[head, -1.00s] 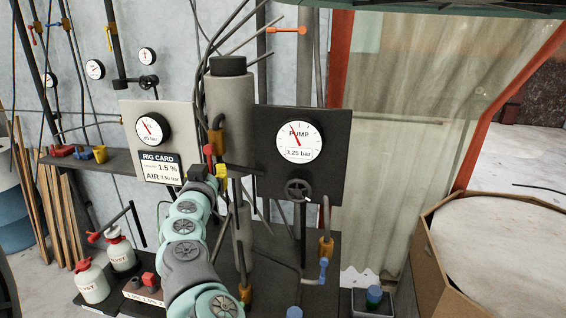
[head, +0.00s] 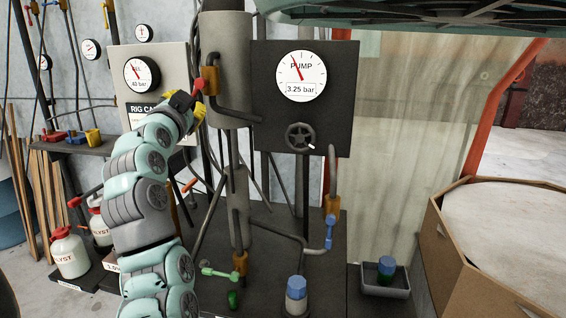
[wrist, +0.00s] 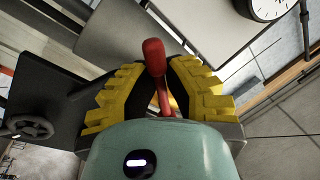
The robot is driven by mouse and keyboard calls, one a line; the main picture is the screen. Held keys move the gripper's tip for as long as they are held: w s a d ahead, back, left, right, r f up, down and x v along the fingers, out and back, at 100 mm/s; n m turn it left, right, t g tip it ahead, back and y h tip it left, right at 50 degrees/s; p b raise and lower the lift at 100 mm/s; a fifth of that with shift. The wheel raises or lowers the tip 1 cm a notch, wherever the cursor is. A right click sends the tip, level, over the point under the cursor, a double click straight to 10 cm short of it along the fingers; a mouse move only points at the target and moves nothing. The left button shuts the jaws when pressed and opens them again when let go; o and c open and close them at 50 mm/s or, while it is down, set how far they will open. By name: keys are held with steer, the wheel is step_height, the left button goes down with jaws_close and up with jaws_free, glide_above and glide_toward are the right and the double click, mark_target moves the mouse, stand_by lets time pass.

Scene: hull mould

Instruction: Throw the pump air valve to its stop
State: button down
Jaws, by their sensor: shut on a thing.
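My gripper (head: 188,102), with yellow fingers, is at the left of the thick grey column in the head view. In the wrist view my gripper (wrist: 160,72) is shut around a red lever handle (wrist: 153,56), whose rounded end sticks out beyond the fingers. The red handle (head: 198,82) also shows in the head view, beside an orange-brown valve body (head: 210,80) on the piping. The fingers hide part of the lever. The dark pump panel (head: 262,70) stands to the right, and its gauge (head: 301,76) reads 3.25 bar.
A black handwheel (head: 300,138) sits below the pump gauge. A green lever (head: 220,273) and a blue lever (head: 330,232) are lower on the pipes. The pale rig card panel (head: 178,58) is behind my gripper. A large box (head: 450,255) stands at right.

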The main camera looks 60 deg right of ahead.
steer(key=m+b, duration=0.1)
steer(key=b, duration=0.1)
steer(key=m+b, duration=0.1)
steer(key=b, duration=0.2)
steer(key=w+m+b, duration=0.1)
steer(key=b, duration=0.2)
steer(key=shift+a+h, duration=0.25)
steer(key=shift+h, duration=0.15)
steer(key=m+b, duration=0.1)
steer(key=b, duration=0.1)
steer(key=r+m+b, duration=0.1)
steer(key=b, duration=0.1)
steer(key=m+g+b, duration=0.1)
steer(key=b, duration=0.2)
steer(key=shift+w+a+r+h, duration=0.15)
steer(key=shift+w+r+h, duration=0.1)
steer(key=shift+h, duration=0.15)
steer(key=m+b, duration=0.1)
steer(key=r+m+b, duration=0.1)
steer(key=b, duration=0.1)
steer(key=m+b, duration=0.1)
steer(key=m, duration=0.1)
steer(key=shift+w+r+g, duration=0.25)
steer(key=shift+r+g, duration=0.05)
steer(key=shift+r+m+g+h+b, duration=0.45)
steer(key=shift+r+m+b, duration=0.3)
steer(key=shift+m+b, duration=0.4)
steer(key=shift+m, duration=0.25)
steer(key=c, duration=1)
jaws_free()
